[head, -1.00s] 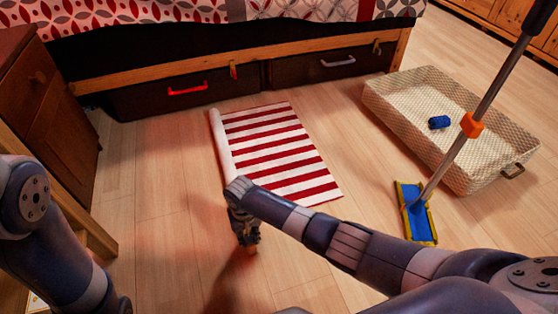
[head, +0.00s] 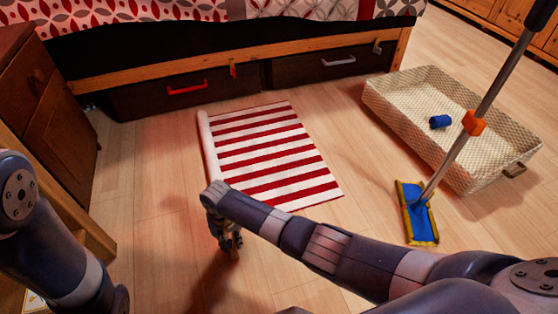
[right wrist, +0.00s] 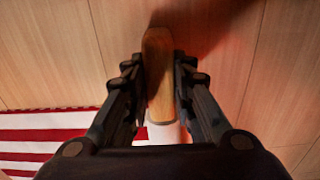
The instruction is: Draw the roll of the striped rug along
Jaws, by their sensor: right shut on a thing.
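The striped rug (head: 265,150), red and white, lies partly flat on the floor in the head view. Its roll (head: 207,140) is a narrow white tube along the left edge. A wooden handle (right wrist: 159,85) sticks out of the near end of the roll in the right wrist view, with the white roll end (right wrist: 165,133) just behind it. My right gripper (head: 230,245) is at the near end of the roll. In the wrist view its fingers (right wrist: 158,70) are shut on the handle from both sides. My left arm shows at the left edge, but its gripper is out of view.
Bare floor (head: 150,185) lies left of the roll, up to a wooden cabinet (head: 50,130). A bed with drawers (head: 180,95) stands behind the rug. On the right are a woven basket (head: 385,105) holding a blue object (head: 440,122), and a blue-yellow mop (head: 416,213).

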